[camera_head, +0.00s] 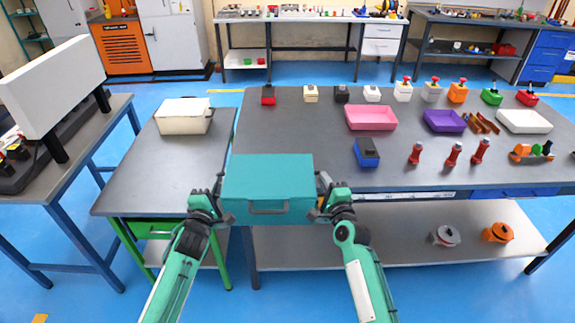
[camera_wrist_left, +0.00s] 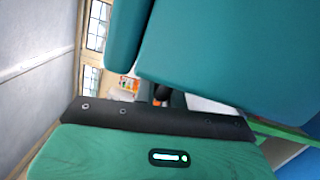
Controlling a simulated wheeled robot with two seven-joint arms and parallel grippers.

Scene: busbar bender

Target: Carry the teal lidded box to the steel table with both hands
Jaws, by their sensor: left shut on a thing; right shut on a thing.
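The teal lidded box (camera_head: 268,188) is held level in front of me in the head view, with its lid closed and a dark handle on its near side. It also fills the upper part of the left wrist view (camera_wrist_left: 220,60). My left gripper (camera_head: 218,206) is shut on its left side, and my right gripper (camera_head: 325,197) is shut on its right side. The fingertips are partly hidden by the box. A grey-topped table with green legs (camera_head: 165,172) stands to the left, and a larger grey-topped table (camera_head: 300,130) stands behind the box. I cannot tell which is the steel table.
A cream box (camera_head: 184,116) sits at the back of the green-legged table. The larger table holds a pink tray (camera_head: 371,117), a purple tray (camera_head: 444,121), a blue box (camera_head: 366,153) and several small devices. A white panel (camera_head: 52,85) stands at far left. The green-legged table's front is clear.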

